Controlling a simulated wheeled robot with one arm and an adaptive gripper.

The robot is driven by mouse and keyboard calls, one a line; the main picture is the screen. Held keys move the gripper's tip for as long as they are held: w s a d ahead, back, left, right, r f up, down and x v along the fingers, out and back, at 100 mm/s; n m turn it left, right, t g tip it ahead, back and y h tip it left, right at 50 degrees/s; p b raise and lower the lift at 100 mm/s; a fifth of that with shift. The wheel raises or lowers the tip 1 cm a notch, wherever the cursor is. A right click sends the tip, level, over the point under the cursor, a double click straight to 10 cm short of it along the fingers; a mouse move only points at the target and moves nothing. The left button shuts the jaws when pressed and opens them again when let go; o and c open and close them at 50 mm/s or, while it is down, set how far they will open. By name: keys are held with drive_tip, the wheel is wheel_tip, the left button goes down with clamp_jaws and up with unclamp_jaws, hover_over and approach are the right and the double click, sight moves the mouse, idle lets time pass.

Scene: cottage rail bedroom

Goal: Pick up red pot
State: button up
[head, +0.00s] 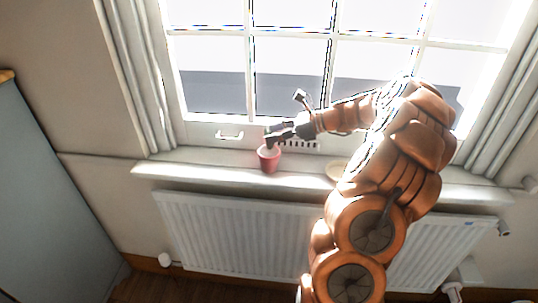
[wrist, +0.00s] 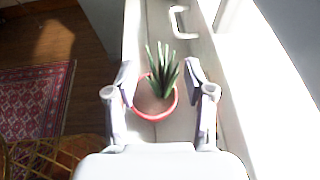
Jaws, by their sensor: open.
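The red pot (head: 269,160) stands upright on the white window sill in the head view. In the wrist view the red pot (wrist: 154,116) shows its round rim and a green spiky plant growing in it. My gripper (head: 274,137) is at the pot's top in the head view. In the wrist view my gripper (wrist: 163,90) is open, with one finger on each side of the pot and plant. I cannot tell whether either finger touches the pot.
The window sill (head: 205,168) is narrow, with the window close behind and a white radiator (head: 235,225) below. A pale round object (head: 336,170) sits on the sill to the right, partly behind my arm. A patterned red rug (wrist: 38,100) lies on the floor below.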

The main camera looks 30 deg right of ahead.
drive_tip(key=shift+x, duration=0.95)
drive_tip(key=shift+c, duration=0.4)
drive_tip(key=shift+d, duration=0.1)
clamp_jaws()
